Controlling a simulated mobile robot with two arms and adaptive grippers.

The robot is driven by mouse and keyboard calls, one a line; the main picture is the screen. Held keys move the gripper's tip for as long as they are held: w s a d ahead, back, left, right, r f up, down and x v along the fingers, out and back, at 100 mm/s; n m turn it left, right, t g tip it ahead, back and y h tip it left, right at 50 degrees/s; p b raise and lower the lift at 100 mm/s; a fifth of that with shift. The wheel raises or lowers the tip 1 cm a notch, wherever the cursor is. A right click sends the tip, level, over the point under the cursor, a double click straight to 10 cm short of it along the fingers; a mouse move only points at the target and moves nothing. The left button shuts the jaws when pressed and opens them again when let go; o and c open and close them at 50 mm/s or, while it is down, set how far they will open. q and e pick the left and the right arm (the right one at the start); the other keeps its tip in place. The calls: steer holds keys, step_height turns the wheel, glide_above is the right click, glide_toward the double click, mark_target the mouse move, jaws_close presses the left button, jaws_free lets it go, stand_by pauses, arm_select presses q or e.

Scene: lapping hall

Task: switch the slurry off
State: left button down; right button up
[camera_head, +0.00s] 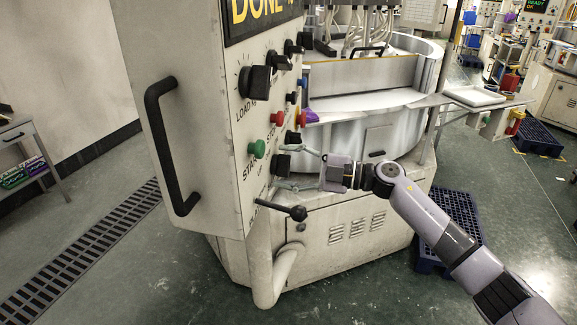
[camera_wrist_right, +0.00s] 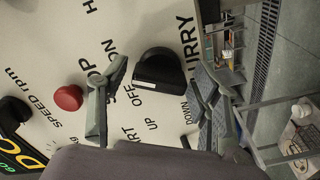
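The slurry switch is a black knob (camera_wrist_right: 158,75) beside the SLURRY, ON and OFF lettering in the right wrist view. In the head view, a black knob (camera_head: 281,165) low on the panel's right side stands at my right gripper (camera_head: 294,167). My right gripper is open, its fingers (camera_wrist_right: 158,100) on either side of the knob with visible gaps in the wrist view. I cannot tell for sure which label the knob points to. My left gripper is not in view.
A green button (camera_head: 257,149) and a red button (camera_head: 277,118) sit close by on the panel. A ball-ended lever (camera_head: 297,213) sticks out below. A large black handle (camera_head: 165,145) is on the cabinet's left side. The round lapping machine (camera_head: 365,130) stands behind.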

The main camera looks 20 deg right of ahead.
steer(key=c, duration=0.9)
steer(key=shift+c, duration=0.2)
steer(key=n+b, duration=0.4)
steer(key=n, duration=0.1)
steer(key=shift+f, duration=0.25)
steer(key=n+b, duration=0.4)
steer(key=shift+r+n+b, duration=0.2)
steer(key=shift+n+b, duration=0.95)
steer(key=shift+n, duration=0.25)
steer(key=o, duration=1.2)
steer(key=shift+r, duration=0.1)
steer(key=shift+c, duration=0.2)
